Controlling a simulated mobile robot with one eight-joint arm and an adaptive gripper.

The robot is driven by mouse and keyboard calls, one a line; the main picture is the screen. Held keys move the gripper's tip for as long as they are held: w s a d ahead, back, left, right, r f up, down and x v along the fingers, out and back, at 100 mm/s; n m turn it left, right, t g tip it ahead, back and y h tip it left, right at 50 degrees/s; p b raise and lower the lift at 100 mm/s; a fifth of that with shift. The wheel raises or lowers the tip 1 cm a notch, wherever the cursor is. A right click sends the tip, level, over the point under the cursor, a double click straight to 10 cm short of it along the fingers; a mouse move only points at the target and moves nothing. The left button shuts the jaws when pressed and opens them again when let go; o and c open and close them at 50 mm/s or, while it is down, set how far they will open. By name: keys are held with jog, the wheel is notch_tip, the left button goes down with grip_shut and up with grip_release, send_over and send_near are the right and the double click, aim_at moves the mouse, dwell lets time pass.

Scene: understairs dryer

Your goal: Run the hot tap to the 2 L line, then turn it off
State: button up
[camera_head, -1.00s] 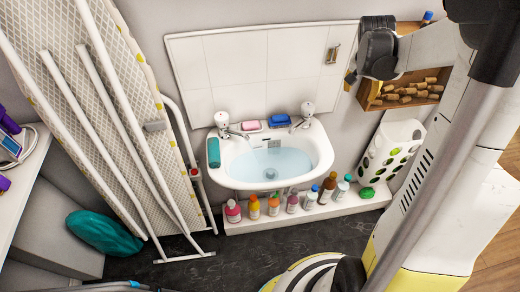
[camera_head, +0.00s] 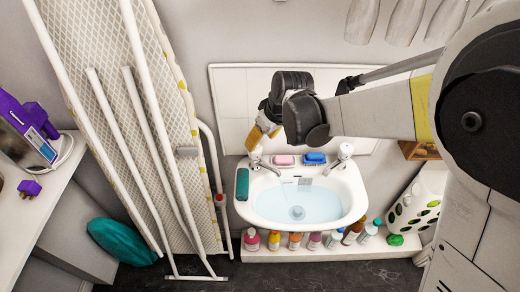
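The white basin (camera_head: 357,200) hangs on the wall with pale blue water (camera_head: 298,204) in it. A drain shows through the water. A left tap (camera_head: 256,159) and a right tap (camera_head: 344,153) stand at its back corners, each with a pale round knob. A small grey plate (camera_head: 304,181) is on the basin's back wall; no 2 L line is legible. My gripper (camera_head: 263,132) points down just above the left tap, apparently empty. Its finger gap and any contact are unclear.
Pink soap (camera_head: 284,160), a blue brush (camera_head: 315,157) and a teal roll (camera_head: 242,184) lie on the rim. Several bottles (camera_head: 274,240) line the ledge below. An ironing board (camera_head: 165,110) leans at left. A wooden box (camera_head: 420,151) is on the right.

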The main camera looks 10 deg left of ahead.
aim_at(255, 152)
jog(key=b+x, duration=0.2)
jog(key=x, duration=0.6)
jog(key=shift+f+b, duration=0.2)
jog(key=shift+b, duration=0.2)
